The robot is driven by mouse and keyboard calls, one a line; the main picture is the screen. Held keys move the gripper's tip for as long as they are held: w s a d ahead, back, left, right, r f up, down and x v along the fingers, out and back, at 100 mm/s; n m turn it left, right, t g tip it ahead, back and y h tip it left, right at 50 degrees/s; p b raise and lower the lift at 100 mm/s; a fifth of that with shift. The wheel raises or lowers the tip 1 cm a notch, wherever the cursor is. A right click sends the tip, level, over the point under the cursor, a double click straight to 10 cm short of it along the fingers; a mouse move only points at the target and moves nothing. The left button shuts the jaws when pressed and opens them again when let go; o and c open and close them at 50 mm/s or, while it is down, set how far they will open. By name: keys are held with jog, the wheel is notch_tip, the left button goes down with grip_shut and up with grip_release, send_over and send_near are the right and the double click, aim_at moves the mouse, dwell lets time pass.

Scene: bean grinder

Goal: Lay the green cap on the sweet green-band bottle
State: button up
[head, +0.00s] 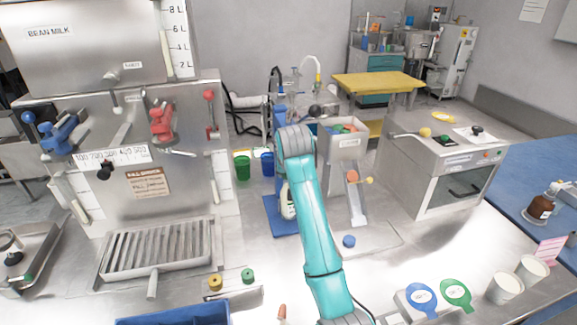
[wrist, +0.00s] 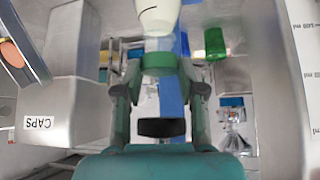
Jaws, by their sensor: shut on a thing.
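In the wrist view, my gripper (wrist: 161,72) is shut on the green cap (wrist: 160,65), which sits between the two fingertips. A white bottle (wrist: 157,16) with a dark mark shows just beyond the cap, in line with it. I cannot tell whether cap and bottle touch. In the head view, the pale bottle (head: 287,203) stands upright on a blue stand (head: 282,226), partly behind my arm. Its band is not clear there. My gripper and the held cap are hidden behind my arm in the head view.
A green cup (head: 242,168) and blue cup (head: 267,163) stand behind left. The bean milk machine (head: 140,185) is left, an oven (head: 445,175) right.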

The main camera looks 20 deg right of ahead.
jog(key=shift+f, duration=0.25)
jog(key=o, duration=0.7)
jog(key=shift+r, duration=0.35)
jog(key=v, duration=1.2)
jog(key=shift+s+f, duration=0.1)
jog(key=shift+s, duration=0.05)
jog(key=shift+s, duration=0.1)
